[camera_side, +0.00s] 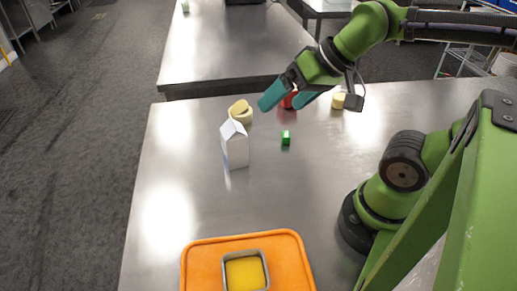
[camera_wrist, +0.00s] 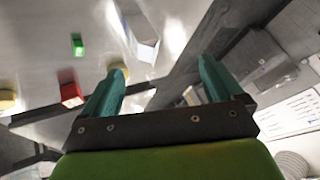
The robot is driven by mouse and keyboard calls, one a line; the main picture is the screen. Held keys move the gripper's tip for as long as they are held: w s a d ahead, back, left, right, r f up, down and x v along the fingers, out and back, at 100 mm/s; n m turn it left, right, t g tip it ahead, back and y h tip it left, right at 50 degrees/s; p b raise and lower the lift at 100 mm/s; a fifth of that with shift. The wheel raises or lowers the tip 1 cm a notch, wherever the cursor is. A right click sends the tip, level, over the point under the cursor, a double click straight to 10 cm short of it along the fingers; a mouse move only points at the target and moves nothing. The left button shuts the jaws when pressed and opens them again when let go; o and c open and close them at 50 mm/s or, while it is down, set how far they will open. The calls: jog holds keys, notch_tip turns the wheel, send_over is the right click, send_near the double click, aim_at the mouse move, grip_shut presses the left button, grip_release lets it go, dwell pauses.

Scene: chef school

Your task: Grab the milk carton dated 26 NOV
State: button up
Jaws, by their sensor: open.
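A white milk carton (camera_side: 235,145) with a gabled top stands upright on the steel table, left of the middle in the side view. No date can be read on it. It also shows at the top of the wrist view (camera_wrist: 142,35). My gripper (camera_side: 272,100) is open and empty, with teal fingers. It hangs above the far part of the table, up and to the right of the carton and apart from it. In the wrist view the fingers (camera_wrist: 160,75) are spread with nothing between them.
A green block (camera_side: 286,138) lies right of the carton. A red object (camera_side: 289,101) is partly hidden behind my gripper. Pale yellow pieces (camera_side: 240,112) (camera_side: 338,101) lie near the far edge. An orange board (camera_side: 210,262) with a tray of yellow contents (camera_side: 245,272) is at the front.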

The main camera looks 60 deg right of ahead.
jog(key=n+g+h, duration=0.2)
jog(key=n+g, duration=0.4)
jog(key=n, duration=0.5)
send_over(233, 124)
jog(key=f, duration=0.2)
notch_tip(233, 124, up, 2)
jog(key=n+g, duration=0.1)
jog(key=n, duration=0.3)
jog(key=f, duration=1.1)
jog(key=shift+d+f, duration=0.1)
jog(key=shift+d, duration=0.3)
jog(key=shift+w+a+f, duration=0.1)
jog(key=shift+w+f, duration=0.05)
jog(key=shift+f, duration=1.2)
jog(key=shift+w+f, duration=0.1)
jog(key=shift+f, duration=1.25)
jog(key=shift+c, duration=0.2)
